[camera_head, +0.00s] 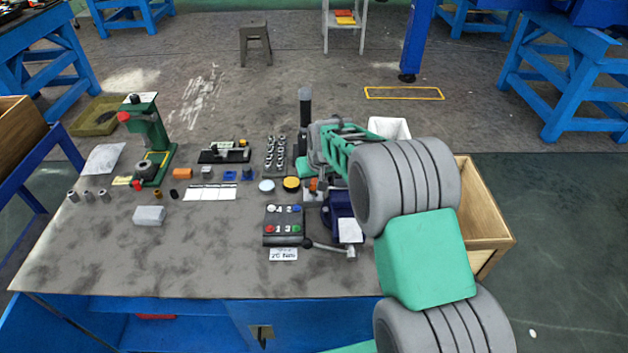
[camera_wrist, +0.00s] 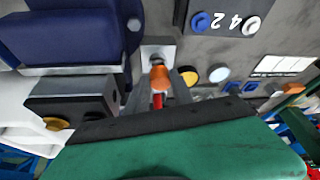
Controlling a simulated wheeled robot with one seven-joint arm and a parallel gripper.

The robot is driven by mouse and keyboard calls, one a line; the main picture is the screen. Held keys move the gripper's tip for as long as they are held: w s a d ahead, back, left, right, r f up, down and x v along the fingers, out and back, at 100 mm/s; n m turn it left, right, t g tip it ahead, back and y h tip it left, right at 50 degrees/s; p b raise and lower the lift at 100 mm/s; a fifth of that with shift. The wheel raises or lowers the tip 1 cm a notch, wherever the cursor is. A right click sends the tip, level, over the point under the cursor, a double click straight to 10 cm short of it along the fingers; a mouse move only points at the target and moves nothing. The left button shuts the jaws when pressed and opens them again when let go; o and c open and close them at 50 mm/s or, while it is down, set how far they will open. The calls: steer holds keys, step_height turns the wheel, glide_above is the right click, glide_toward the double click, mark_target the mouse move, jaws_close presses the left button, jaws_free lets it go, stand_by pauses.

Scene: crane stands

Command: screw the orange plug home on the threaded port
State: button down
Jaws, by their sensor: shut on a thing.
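The orange plug (camera_wrist: 160,78) is between my gripper's fingers in the wrist view, and a small orange spot of it shows in the head view (camera_head: 313,184). My gripper (camera_wrist: 161,88) is shut on the plug. The threaded port (camera_wrist: 157,60) is just beyond the plug, on a light grey block (camera_wrist: 150,47). The plug is in line with the port and looks up against it; the fingers and plug hide the thread, so I cannot tell how deep it sits.
A blue vise (camera_head: 340,208) with a bar handle stands close beside the port. A button box (camera_head: 284,225) is in front. Yellow (camera_head: 291,184) and white (camera_head: 266,186) discs lie to the left. A green press (camera_head: 150,140) stands farther left. The table's front left is mostly clear.

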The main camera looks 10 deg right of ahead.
steer(key=shift+f+b, duration=0.45)
steer(key=shift+f, duration=0.25)
steer(key=c, duration=1)
jaws_free()
steer(key=shift+c, duration=0.2)
steer(key=shift+p+v, duration=1.55)
steer(key=shift+v, duration=1)
steer(key=v, duration=0.7)
steer(key=shift+r+b, duration=0.4)
steer(key=shift+s, duration=0.15)
steer(key=shift+c, duration=0.3)
